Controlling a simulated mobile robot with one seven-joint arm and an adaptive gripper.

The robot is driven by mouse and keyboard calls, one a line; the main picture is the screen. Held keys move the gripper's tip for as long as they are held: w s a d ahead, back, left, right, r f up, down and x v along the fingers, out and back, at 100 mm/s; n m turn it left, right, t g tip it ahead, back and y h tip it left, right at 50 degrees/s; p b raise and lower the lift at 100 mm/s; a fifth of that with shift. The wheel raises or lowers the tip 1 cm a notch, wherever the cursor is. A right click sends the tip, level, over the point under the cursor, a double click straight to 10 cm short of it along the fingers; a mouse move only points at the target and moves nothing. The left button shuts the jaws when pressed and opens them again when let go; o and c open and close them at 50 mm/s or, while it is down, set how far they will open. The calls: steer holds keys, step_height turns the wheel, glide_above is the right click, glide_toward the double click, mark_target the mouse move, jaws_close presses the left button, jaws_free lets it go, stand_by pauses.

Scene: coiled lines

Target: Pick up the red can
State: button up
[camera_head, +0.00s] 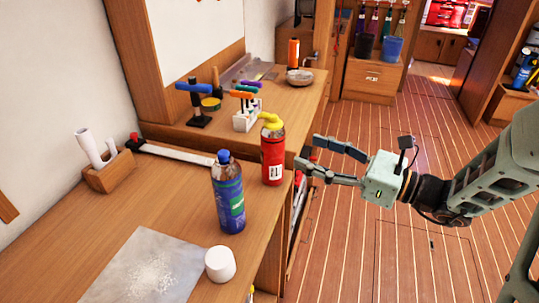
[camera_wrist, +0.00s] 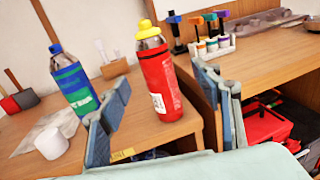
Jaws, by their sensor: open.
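The red can (camera_head: 272,158) has a silver shoulder, a yellow top and a white label. It stands upright near the right edge of the wooden worktop (camera_head: 185,220). In the wrist view the red can (camera_wrist: 160,85) shows between my two fingers, beyond their tips. My gripper (camera_head: 310,157) is open and empty to the right of the can, just past the worktop's edge. My gripper also shows in the wrist view (camera_wrist: 160,85), its fingers spread wide. No contact between fingers and can is visible.
A blue bottle (camera_head: 228,192) stands left of and nearer than the can. A white cylinder (camera_head: 220,264) stands by a powder-covered sheet (camera_head: 145,270). Behind are a bottle rack (camera_head: 247,115) and a hammer-shaped tool (camera_head: 199,105) on a raised shelf. The floor (camera_head: 370,240) to the right is open.

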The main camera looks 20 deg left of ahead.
mark_target(273, 139)
steer(key=shift+w+a+r+b, duration=0.1)
steer(key=shift+a+b, duration=0.15)
steer(key=shift+a, duration=2.3)
steer(key=shift+w+a+r+b, duration=0.1)
steer(key=shift+a+b, duration=0.15)
steer(key=shift+a, duration=2.25)
steer(key=shift+c, duration=0.5)
steer(key=c, duration=1.4)
steer(key=shift+r, duration=0.1)
steer(key=shift+c, duration=0.2)
